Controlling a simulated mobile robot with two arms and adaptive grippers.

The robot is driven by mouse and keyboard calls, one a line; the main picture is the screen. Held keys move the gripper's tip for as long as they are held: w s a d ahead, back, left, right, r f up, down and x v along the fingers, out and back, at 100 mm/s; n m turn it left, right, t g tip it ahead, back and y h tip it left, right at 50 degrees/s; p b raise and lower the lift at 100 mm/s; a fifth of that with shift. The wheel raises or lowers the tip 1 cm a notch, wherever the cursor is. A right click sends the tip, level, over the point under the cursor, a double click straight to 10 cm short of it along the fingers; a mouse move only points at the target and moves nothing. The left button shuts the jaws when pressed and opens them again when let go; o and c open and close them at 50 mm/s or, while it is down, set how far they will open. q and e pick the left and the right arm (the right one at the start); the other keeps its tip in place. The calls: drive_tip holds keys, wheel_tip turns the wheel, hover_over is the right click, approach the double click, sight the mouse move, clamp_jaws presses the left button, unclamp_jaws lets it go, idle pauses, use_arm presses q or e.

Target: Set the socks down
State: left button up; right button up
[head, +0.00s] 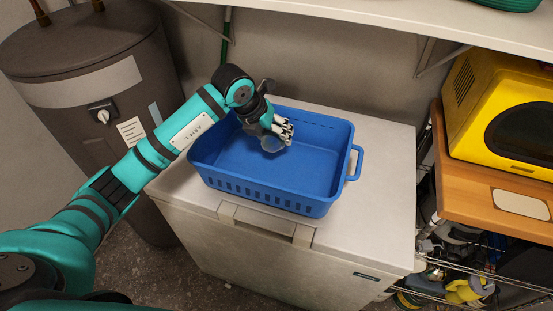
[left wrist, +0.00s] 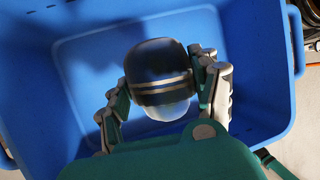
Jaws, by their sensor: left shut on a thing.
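The blue basket (head: 315,207) sits on top of the white chest freezer; it is also in the left wrist view (left wrist: 270,128). My right gripper is not in view.
The white freezer (head: 380,195) has a little free lid around the basket. A dark tank (head: 80,80) stands at left, and a shelf (head: 380,12) runs above. A yellow microwave (head: 500,110) sits on a wooden-topped rack at right. The rest of the basket floor looks empty.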

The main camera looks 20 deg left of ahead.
sight(259, 144)
use_arm(q)
wheel_tip(259, 144, down, 8)
drive_tip(key=p, duration=0.2)
drive_tip(key=shift+s+f+p, duration=0.15)
drive_tip(key=shift+f+p, duration=0.1)
drive_tip(key=shift+p, duration=0.15)
drive_tip(key=shift+f, duration=0.65)
drive_tip(key=o, duration=1.1)
drive_tip(key=shift+r, duration=0.1)
drive_tip(key=shift+r, duration=0.15)
drive_tip(key=shift+a+r, duration=0.1)
drive_tip(key=shift+r, duration=0.05)
drive_tip(key=b+v, duration=0.3)
drive_tip(key=v, duration=0.7)
drive_tip(key=shift+r+b, duration=0.2)
drive_tip(key=shift+b, duration=0.2)
drive_tip(key=shift+s+a+r, duration=0.1)
drive_tip(key=shift+s+r, duration=0.2)
drive_tip(key=shift+r, duration=0.25)
